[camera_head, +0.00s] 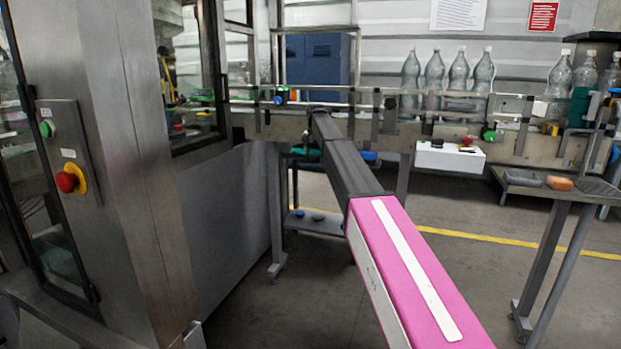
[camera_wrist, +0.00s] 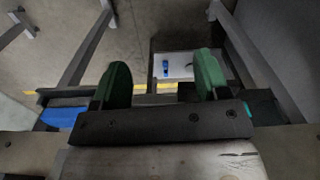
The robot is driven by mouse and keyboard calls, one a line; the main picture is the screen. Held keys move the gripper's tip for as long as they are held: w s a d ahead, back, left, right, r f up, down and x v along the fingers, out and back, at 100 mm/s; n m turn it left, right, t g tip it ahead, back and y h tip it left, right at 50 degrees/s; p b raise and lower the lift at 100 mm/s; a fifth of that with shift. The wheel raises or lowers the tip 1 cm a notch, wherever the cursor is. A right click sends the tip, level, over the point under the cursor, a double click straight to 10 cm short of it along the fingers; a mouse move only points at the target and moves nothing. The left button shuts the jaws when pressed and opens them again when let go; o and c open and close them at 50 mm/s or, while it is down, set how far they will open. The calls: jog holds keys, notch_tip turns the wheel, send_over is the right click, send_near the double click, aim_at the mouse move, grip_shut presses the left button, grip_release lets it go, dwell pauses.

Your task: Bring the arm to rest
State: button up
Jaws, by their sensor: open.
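In the wrist view my gripper (camera_wrist: 163,80) shows two green finger pads standing well apart. Nothing is held between them; the gap shows the floor and a pale low shelf (camera_wrist: 160,72) with small blue items further off. In the head view my pink and grey arm runs from the lower right up to the conveyor (camera_head: 390,130) in the middle. The arm's far end meets the conveyor's front edge in the picture. I cannot make out the fingers there, nor whether the arm touches the conveyor.
A steel machine cabinet (camera_head: 130,150) with a red button (camera_head: 68,182) stands on the left. Several clear bottles (camera_head: 434,75) stand along the conveyor. A white box (camera_head: 450,156) hangs on its front. A small side table (camera_head: 560,185) is at the right. Open floor lies right of my arm.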

jog(key=s+d+f+n, duration=0.1)
jog(key=s+d+f, duration=0.4)
jog(key=s+f, duration=0.7)
jog(key=s+d+f, duration=0.5)
jog(key=s+f, duration=0.5)
jog(key=f, duration=0.3)
jog(key=s+d+f, duration=0.2)
jog(key=s+f, duration=0.2)
jog(key=s, duration=0.4)
jog(key=s+d+f+n, duration=0.1)
jog(key=s+d+f, duration=0.1)
jog(key=s+f, duration=0.3)
jog(key=s+d+f, duration=0.3)
jog(key=s+f, duration=0.1)
jog(key=s, duration=0.9)
jog(key=shift+f+n, duration=0.25)
jog(key=shift+n, duration=0.15)
